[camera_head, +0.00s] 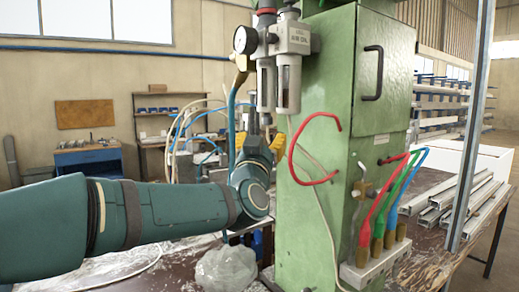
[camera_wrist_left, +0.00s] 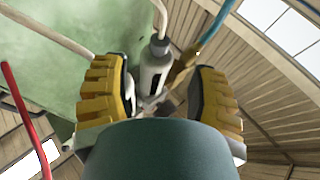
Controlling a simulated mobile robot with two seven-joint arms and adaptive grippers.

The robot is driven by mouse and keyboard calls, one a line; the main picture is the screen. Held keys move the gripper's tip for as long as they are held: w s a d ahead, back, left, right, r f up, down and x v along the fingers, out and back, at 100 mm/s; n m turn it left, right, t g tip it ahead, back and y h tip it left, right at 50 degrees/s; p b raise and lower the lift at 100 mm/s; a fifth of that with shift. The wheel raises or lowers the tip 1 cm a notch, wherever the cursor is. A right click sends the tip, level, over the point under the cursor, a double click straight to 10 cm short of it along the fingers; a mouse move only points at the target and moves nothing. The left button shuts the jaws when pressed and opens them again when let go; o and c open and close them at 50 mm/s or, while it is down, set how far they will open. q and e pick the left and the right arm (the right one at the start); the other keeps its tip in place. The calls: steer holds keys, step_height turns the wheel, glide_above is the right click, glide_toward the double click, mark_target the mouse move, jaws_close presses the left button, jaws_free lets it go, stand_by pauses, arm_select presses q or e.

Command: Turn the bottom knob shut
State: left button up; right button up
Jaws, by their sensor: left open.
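The air unit (camera_head: 290,38), with a round gauge (camera_head: 246,40) and two hanging bowls (camera_head: 288,85), is fixed to the left side of a green cabinet. My left gripper (camera_head: 259,140) points upward just below the bowls. Its yellow fingers are open. In the left wrist view, one bowl (camera_wrist_left: 155,68) with a dark band and a brass fitting (camera_wrist_left: 179,70) show between and beyond the open fingers (camera_wrist_left: 160,95). A small grey metal part (camera_wrist_left: 150,101) shows between them; I cannot tell whether it is the bottom knob. No contact is visible. My right gripper is out of view.
The green cabinet (camera_head: 318,235) stands close to the gripper's right. A red hose (camera_head: 293,165) loops from it near the gripper. Hoses (camera_head: 190,125) hang behind. A clear plastic bag (camera_head: 225,266) lies on the bench below. Metal profiles (camera_head: 455,200) lie at the right.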

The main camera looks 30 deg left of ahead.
arm_select(q)
steer(key=v, duration=0.3)
steer(key=shift+s+d, duration=0.1)
steer(key=shift+s, duration=0.05)
steer(key=shift+f, duration=0.15)
stand_by(0.4)
